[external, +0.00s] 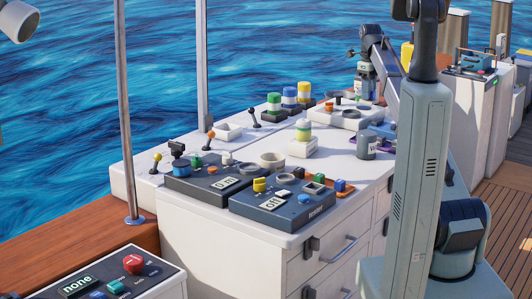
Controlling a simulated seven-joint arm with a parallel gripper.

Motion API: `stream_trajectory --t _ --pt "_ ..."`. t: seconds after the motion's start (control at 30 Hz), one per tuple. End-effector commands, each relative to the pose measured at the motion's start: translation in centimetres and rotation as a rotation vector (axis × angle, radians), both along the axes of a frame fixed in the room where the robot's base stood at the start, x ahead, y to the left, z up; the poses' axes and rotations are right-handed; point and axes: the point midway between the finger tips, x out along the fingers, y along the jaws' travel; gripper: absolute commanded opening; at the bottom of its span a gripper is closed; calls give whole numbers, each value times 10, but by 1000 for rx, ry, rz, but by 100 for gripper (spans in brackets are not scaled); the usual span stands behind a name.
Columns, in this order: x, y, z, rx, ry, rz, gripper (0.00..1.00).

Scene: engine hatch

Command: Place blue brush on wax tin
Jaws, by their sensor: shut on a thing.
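My gripper (364,96) is at the far right end of the white counter, pointing down above its back part. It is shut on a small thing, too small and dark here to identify. I cannot clearly make out the blue brush anywhere. A grey cylindrical tin (366,145) with a label stands upright on the counter, nearer than my gripper and apart from it. Its lettering is too small to read, so I cannot tell whether it is the wax tin.
Dark control panels (212,178) with knobs fill the counter's near end. A purple tray (384,129) lies behind the grey tin. Levers and coloured buttons line the back edge. Metal poles (128,120) stand at left.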

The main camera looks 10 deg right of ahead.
Motion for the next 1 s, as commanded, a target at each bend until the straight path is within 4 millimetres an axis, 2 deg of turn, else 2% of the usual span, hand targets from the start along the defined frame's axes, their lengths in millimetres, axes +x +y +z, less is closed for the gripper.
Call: stream_trajectory --t 0.2,0.5,0.77,1.0 --pt "-13 0 -10 0 0 16 0" --pt "-13 0 -55 -1 1 18 0" --pt "-12 0 -74 -1 -1 17 0" --pt "-12 0 -101 0 0 17 0"
